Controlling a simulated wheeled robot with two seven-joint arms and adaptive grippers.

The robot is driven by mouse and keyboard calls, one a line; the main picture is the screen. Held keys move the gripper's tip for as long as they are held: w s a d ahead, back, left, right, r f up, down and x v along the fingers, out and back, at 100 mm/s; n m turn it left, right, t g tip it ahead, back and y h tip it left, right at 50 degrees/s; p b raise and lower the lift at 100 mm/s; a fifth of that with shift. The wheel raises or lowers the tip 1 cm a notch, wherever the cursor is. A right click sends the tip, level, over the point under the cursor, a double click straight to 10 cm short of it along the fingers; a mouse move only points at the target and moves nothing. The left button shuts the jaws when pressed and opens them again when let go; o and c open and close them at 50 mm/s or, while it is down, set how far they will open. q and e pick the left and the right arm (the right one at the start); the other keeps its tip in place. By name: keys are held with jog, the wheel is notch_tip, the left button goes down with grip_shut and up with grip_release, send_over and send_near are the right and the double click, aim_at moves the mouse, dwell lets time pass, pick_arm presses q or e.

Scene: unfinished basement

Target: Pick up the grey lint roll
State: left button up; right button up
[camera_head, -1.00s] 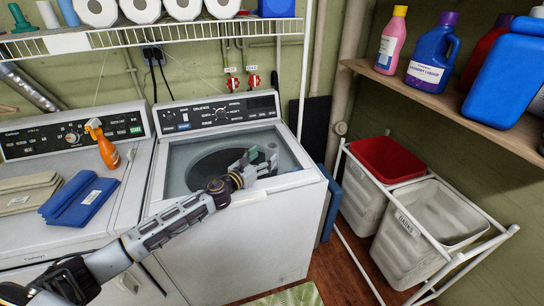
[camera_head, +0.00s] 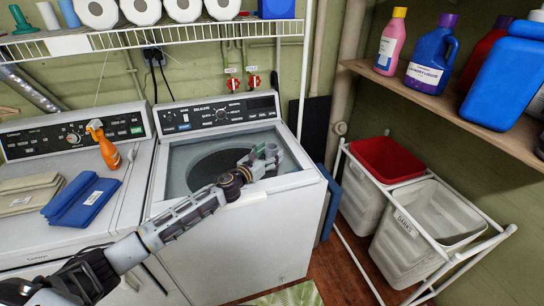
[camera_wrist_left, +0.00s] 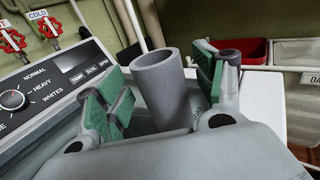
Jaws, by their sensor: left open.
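The grey lint roll (camera_wrist_left: 162,90) is a hollow grey tube standing between the fingers of my left gripper in the left wrist view, slightly tilted. My left gripper (camera_wrist_left: 158,88) is open, with green pads on both sides of the tube. A gap shows on the right side of the tube; contact on the left is unclear. In the head view my left gripper (camera_head: 264,158) is over the right part of the washer's top, and the roll is hard to tell apart from the fingers there. My right gripper is not in view.
The washer (camera_head: 235,235) has a dark glass lid (camera_head: 185,165) and a raised control panel (camera_head: 225,112) behind. A dryer at left holds an orange spray bottle (camera_head: 107,152) and folded blue cloth (camera_head: 80,200). A wire shelf (camera_head: 200,36) hangs above. Laundry bins (camera_head: 425,230) stand right.

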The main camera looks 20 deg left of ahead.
pick_arm(q)
jog(key=shift+w+d, duration=0.25)
jog(key=shift+w, duration=0.65)
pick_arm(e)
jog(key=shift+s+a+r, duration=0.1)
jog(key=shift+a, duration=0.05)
pick_arm(q)
jog(key=c, duration=1)
jog(key=shift+c, duration=0.6)
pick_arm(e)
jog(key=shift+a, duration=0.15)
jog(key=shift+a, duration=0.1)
